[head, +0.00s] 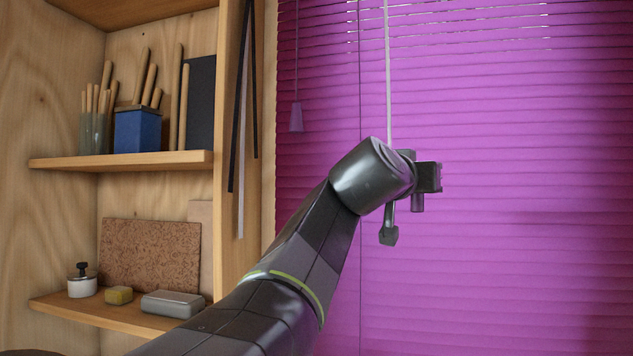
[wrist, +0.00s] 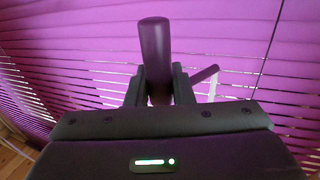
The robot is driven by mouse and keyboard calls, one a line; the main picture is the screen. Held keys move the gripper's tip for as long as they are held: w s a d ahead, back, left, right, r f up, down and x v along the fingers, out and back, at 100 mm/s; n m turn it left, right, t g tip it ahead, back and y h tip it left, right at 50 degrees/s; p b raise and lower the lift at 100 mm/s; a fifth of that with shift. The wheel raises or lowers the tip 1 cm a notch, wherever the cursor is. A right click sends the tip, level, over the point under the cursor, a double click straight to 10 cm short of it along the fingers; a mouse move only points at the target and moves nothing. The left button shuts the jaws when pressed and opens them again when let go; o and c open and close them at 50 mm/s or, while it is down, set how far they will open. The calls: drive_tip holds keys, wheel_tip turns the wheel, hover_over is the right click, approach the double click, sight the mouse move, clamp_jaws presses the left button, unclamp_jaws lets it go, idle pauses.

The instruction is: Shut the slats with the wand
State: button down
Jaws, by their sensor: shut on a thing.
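The purple blind (head: 520,130) fills the right of the head view. Its slats look mostly flat, with thin bright slits near the top; the wrist view shows white gaps between the slats (wrist: 90,80). The pale thin wand (head: 388,70) hangs down in front of the blind and passes behind my wrist. My gripper (head: 428,178) is in front of the slats. In the wrist view my gripper (wrist: 158,88) is shut on the wand's dark purple handle (wrist: 155,45), which stands up between the fingers.
A cord with a purple tassel (head: 296,117) hangs at the blind's left. Dark and pale strips (head: 241,120) hang on the wooden post beside it. Left shelves hold a blue box (head: 138,130) of tools, a cork board (head: 150,255) and a metal tin (head: 172,304).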

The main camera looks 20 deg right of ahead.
drive_tip(key=shift+s+r, duration=0.1)
drive_tip(key=shift+r, duration=0.2)
drive_tip(key=c, duration=1.6)
unclamp_jaws()
drive_tip(key=shift+c, duration=0.2)
drive_tip(key=o, duration=0.3)
drive_tip(key=shift+s+d, duration=0.1)
drive_tip(key=shift+s, duration=0.05)
drive_tip(key=shift+o, duration=0.2)
drive_tip(key=shift+a, duration=0.2)
drive_tip(key=shift+s+a+f, duration=0.1)
drive_tip(key=shift+a, duration=0.15)
drive_tip(key=b+v, duration=0.3)
drive_tip(key=v, duration=1)
drive_tip(key=shift+b, duration=0.35)
